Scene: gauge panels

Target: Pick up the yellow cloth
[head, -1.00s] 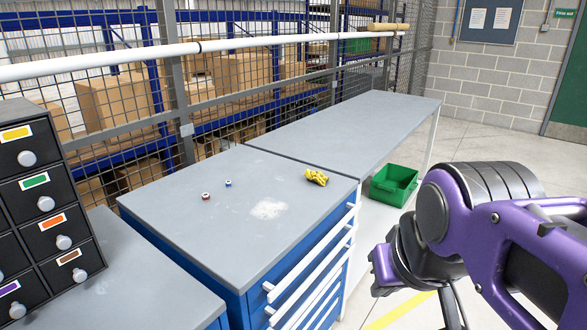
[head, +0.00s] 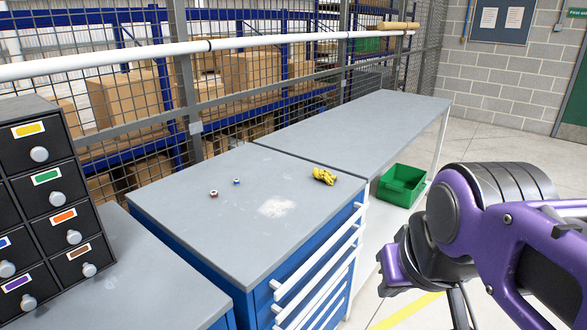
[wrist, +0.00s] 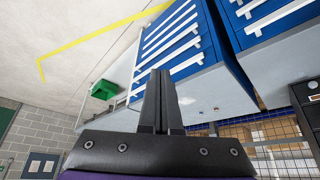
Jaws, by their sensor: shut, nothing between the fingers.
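The yellow cloth (head: 324,176) lies crumpled on the grey top of the blue drawer cabinet (head: 235,230), near its back right corner in the head view. My gripper (wrist: 159,78) shows in the wrist view with its two dark fingers together and nothing between them. In the head view my arm is at the right, in front of the cabinet and well apart from the cloth. I cannot make out the cloth in the wrist view; the fingers may hide it.
Two small rolls, one red and white (head: 214,194) and one blue (head: 237,181), and a white smudge share the cabinet top. A long grey bench (head: 360,125) adjoins behind. A green bin (head: 402,185) sits to the right. Black labelled drawers (head: 45,200) stand at left.

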